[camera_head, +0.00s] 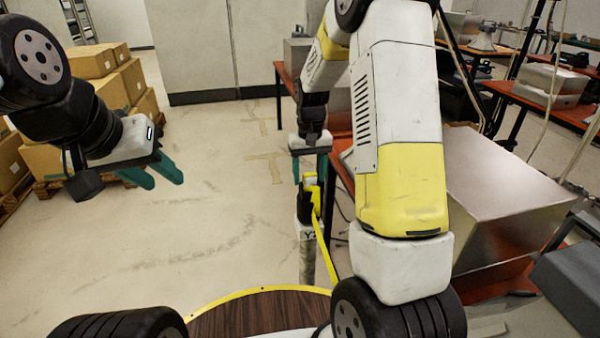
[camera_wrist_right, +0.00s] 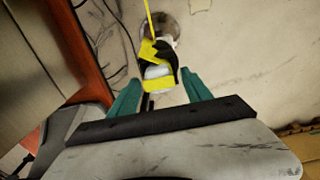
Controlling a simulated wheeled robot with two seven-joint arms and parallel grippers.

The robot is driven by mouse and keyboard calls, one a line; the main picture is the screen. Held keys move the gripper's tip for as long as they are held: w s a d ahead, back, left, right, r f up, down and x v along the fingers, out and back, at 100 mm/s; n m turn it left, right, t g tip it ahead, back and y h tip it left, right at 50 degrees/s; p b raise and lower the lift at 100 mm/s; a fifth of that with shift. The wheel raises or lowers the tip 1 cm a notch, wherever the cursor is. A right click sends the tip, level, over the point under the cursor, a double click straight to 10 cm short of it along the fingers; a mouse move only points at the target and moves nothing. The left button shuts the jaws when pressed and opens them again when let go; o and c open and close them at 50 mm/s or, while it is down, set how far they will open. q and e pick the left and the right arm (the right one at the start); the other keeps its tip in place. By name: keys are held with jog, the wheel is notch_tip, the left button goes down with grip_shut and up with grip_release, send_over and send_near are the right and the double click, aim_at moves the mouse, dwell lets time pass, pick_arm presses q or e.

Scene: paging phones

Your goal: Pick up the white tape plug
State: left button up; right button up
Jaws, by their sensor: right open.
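The white tape plug (camera_wrist_right: 157,72) shows in the right wrist view as a pale piece set in a yellow and black holder at the top of a post (camera_head: 307,250). A yellow tape (camera_head: 325,243) runs from the holder. My right gripper (camera_head: 310,178) points down over the post top in the head view. In the wrist view its teal fingers (camera_wrist_right: 163,88) are open, one on each side of the plug with visible gaps, not closed on it. My left gripper (camera_head: 160,180) is raised at the left, open and empty, well away from the post.
A red-topped table (camera_head: 345,165) stands close beside the post on the right, with a large metal box (camera_head: 490,190) on it. Stacked cardboard boxes (camera_head: 95,62) stand at the left. The floor (camera_head: 205,215) left of the post is clear. Dark cables lie by the table.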

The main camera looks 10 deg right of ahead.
grip_shut()
dwell(0.4)
